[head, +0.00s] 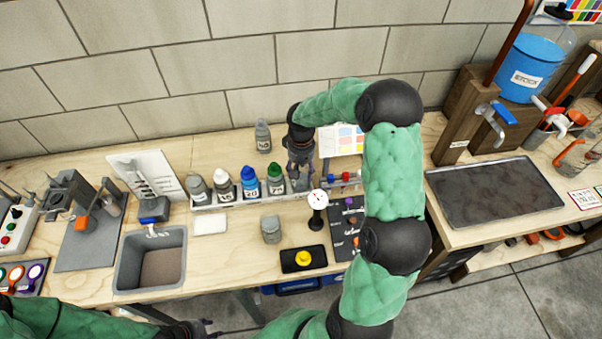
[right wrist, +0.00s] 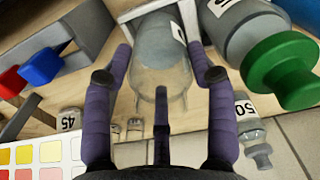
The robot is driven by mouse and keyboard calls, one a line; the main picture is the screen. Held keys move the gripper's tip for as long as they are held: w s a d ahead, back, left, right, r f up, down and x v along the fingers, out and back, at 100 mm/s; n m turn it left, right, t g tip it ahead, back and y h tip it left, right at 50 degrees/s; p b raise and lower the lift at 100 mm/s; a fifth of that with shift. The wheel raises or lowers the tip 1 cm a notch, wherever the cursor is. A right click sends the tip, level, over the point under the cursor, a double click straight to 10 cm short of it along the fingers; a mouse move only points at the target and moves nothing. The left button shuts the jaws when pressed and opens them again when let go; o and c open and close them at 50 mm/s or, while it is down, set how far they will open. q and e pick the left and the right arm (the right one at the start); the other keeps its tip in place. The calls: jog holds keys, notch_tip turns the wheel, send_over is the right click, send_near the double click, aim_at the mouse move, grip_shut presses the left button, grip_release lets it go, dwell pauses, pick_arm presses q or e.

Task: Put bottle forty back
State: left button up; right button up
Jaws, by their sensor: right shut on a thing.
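My right gripper (head: 300,165) points down at the right end of the bottle rack (head: 235,197). Its purple fingers (right wrist: 163,95) are shut around a clear-topped bottle with grey contents (right wrist: 160,50), which also shows in the head view (head: 301,184). The bottle stands within or just above the rack's end slot; I cannot tell if it rests on the bottom. Its label shows only in part and its number cannot be read. A green-capped bottle (head: 275,180) stands beside it in the rack. My left gripper (head: 205,329) is at the bottom edge, mostly cut off.
Bottle 50 (head: 262,135) stands behind the rack. Bottle 45 (right wrist: 68,120) stands near the colour chart (head: 345,138). Red and blue-ended parts (head: 345,179) are close right of the rack. A dial gauge (head: 317,200) and grey jar (head: 270,229) stand in front.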

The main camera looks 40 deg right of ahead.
jog(key=shift+f, duration=0.55)
jog(key=shift+f, duration=0.1)
jog(key=o, duration=1.6)
jog(key=shift+f, duration=0.1)
jog(key=shift+c, duration=0.2)
jog(key=shift+r, duration=0.3)
notch_tip(320, 180, up, 12)
jog(key=p, duration=0.2)
jog(key=shift+f+p, duration=0.1)
jog(key=shift+p, duration=0.25)
